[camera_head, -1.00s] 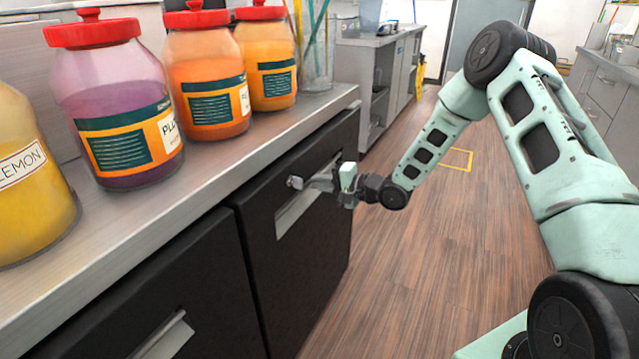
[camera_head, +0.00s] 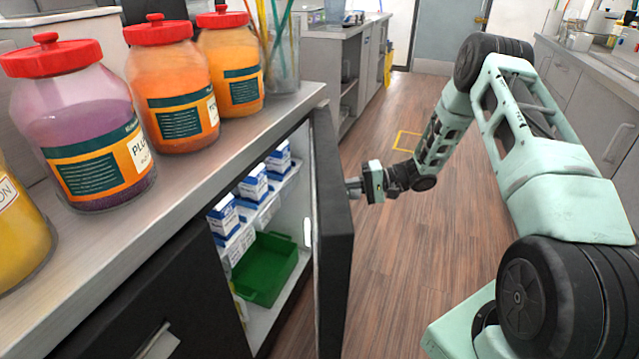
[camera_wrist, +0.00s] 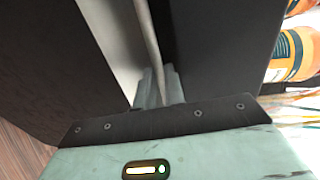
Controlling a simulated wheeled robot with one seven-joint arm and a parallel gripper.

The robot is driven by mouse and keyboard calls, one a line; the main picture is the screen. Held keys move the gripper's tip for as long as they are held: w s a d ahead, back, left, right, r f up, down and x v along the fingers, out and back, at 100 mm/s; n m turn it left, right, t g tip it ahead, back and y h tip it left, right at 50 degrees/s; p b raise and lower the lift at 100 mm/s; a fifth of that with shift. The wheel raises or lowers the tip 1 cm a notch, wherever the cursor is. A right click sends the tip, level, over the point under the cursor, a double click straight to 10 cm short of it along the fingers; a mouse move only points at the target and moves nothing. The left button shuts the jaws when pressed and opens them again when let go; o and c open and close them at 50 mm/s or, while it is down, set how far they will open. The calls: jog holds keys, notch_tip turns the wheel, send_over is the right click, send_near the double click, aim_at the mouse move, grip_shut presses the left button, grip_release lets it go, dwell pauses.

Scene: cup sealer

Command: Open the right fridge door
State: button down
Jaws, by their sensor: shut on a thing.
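The right fridge door (camera_head: 333,235) is black and stands swung well out from the counter, with the lit interior showing. My gripper (camera_head: 354,187) is at the outer face of this door, near its upper part. In the wrist view my gripper (camera_wrist: 158,90) is shut on the door's metal handle (camera_wrist: 147,35), which runs between the fingers. The door panel (camera_wrist: 218,45) lies close beside the fingers. In the head view the handle is hidden behind the door's edge.
Inside the fridge are a green bin (camera_head: 265,268) and blue-and-white cartons (camera_head: 253,188). The left fridge door (camera_head: 150,290) is shut. Large jars with red lids (camera_head: 170,85) stand on the counter (camera_head: 200,175). The wooden floor (camera_head: 400,270) right of the open door is clear.

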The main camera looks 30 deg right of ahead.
jog(key=s+d+n+g+y, duration=0.1)
jog(key=s+d+n+g, duration=0.1)
jog(key=d, duration=0.4)
jog(key=shift+d+g+b, duration=0.25)
jog(key=shift+g+b, duration=0.1)
jog(key=shift+g, duration=0.25)
jog(key=c, duration=1.8)
grip_release()
jog(key=b+v, duration=0.1)
jog(key=v, duration=1.6)
jog(key=shift+d+f+b, duration=0.1)
jog(key=shift+d+b, duration=0.1)
jog(key=shift+b, duration=0.15)
